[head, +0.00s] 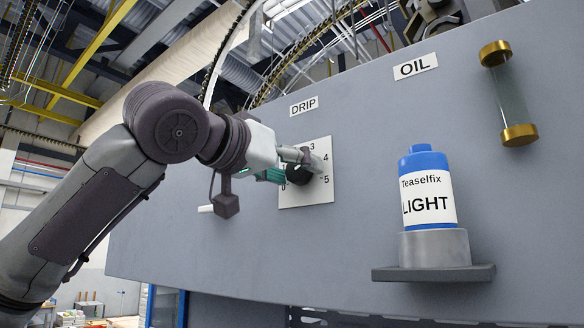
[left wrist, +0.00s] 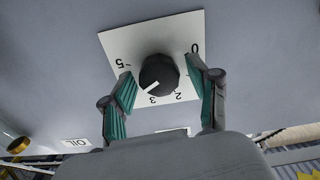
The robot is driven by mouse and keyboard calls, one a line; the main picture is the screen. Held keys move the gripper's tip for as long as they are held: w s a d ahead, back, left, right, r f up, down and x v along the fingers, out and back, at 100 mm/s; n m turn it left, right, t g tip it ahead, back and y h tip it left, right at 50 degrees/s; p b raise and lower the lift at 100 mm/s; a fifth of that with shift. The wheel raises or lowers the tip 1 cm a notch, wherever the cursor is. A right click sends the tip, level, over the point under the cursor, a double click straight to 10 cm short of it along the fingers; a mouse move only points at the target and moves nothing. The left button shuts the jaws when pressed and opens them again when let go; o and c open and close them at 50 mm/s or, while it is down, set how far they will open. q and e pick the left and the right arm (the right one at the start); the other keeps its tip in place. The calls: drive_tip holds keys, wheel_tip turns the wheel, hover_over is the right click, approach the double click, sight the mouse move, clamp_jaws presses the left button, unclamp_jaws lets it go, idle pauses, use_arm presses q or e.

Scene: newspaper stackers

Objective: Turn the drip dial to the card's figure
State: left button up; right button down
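The drip dial is a black round knob (left wrist: 159,74) on a white square plate (head: 319,187) numbered along an arc, under a "DRIP" label (head: 304,106). In the left wrist view it appears upside down; its white pointer aims near the 3, slightly toward the 4 side, where the finger hides the plate. My left gripper (left wrist: 160,82) is open, its teal-padded fingers on either side of the knob with gaps showing. In the head view the left gripper (head: 291,165) partly covers the dial and plate. My right gripper is out of view. I make out no separate card with a figure.
A blue-capped bottle (head: 427,190) labelled "Teaselfix LIGHT" stands in a grey holder (head: 435,248) on a small shelf right of the dial. An "OIL" label (head: 415,66) and a brass-ended glass tube (head: 509,94) are farther right. The grey panel around the dial is flat.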

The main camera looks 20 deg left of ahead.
use_arm(q)
drive_tip(key=c, duration=0.8)
drive_tip(key=shift+m, duration=0.6)
drive_tip(key=shift+c, duration=0.2)
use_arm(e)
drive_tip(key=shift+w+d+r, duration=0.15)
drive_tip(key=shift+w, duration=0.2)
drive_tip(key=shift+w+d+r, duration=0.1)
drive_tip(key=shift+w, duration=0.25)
use_arm(q)
drive_tip(key=o, duration=1.2)
drive_tip(key=shift+c, duration=0.2)
drive_tip(key=v, duration=1.2)
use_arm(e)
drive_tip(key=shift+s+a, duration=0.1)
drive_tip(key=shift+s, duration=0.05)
